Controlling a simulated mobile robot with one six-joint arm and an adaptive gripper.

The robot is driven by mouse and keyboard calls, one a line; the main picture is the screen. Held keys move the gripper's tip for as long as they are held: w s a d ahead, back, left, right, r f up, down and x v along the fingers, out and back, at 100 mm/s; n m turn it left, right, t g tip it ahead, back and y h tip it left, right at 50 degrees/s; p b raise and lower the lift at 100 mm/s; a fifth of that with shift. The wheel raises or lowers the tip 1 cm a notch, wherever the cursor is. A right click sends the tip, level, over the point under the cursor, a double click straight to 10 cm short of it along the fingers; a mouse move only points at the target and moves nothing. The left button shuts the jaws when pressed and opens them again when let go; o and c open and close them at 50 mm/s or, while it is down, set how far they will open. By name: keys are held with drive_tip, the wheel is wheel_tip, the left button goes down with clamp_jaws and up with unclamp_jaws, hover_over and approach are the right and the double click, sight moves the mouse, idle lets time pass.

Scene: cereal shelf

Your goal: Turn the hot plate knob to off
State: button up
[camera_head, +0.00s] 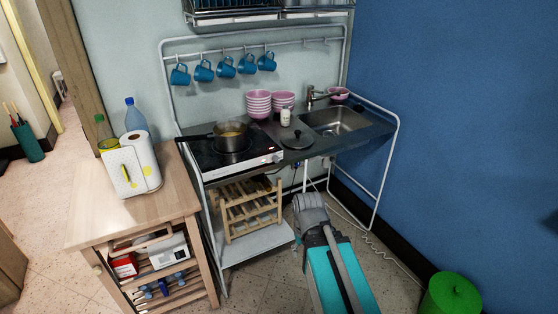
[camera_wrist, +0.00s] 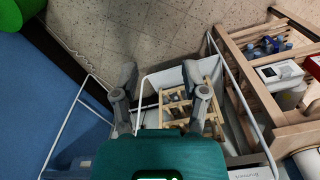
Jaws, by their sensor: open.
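The hot plate (camera_head: 245,164) sits on the left end of the dark counter, with a white front panel. A dark pot (camera_head: 230,138) with yellowish contents stands on it. Small dark marks and a red spot show near the panel's right end, but I cannot make out the knob or its setting. In the wrist view, my gripper (camera_wrist: 158,72) is open, with nothing visible between its fingers. It points toward the floor and lower shelf. In the head view my arm reaches in front of the counter, low and to the right of the hot plate; the fingers are not clear there.
A pot lid (camera_head: 297,137), a white bottle (camera_head: 285,117) and pink bowls (camera_head: 259,103) stand beside the sink (camera_head: 337,121). A wooden rack (camera_head: 251,207) is on the lower shelf. A wooden cart (camera_head: 88,222) stands left, a green bin (camera_head: 451,296) right.

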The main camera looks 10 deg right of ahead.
drive_tip(key=shift+o, duration=0.3)
drive_tip(key=shift+a, duration=0.1)
drive_tip(key=shift+o, duration=0.9)
drive_tip(key=shift+w, duration=0.1)
drive_tip(key=w+f+m+t+b, duration=0.25)
drive_tip(key=w+t+b, duration=0.2)
drive_tip(key=w, duration=0.45)
drive_tip(key=w+f+m+t+b, duration=0.2)
drive_tip(key=w+f+t+b, duration=0.2)
drive_tip(key=w+b, duration=0.3)
drive_tip(key=w+r+m+t+b, duration=0.2)
drive_tip(key=w+t+b, duration=0.4)
drive_tip(key=w+b, duration=0.1)
drive_tip(key=w+r+m+t+b, duration=0.2)
drive_tip(key=w+m+t+b, duration=0.1)
drive_tip(key=w+t+b, duration=0.3)
drive_tip(key=w, duration=0.2)
drive_tip(key=shift+w+a+r+y+b, duration=0.25)
drive_tip(key=shift+w+r+y+b, duration=0.1)
drive_tip(key=shift+w+y+b, duration=0.05)
drive_tip(key=shift+t, duration=0.25)
drive_tip(key=shift+w, duration=0.1)
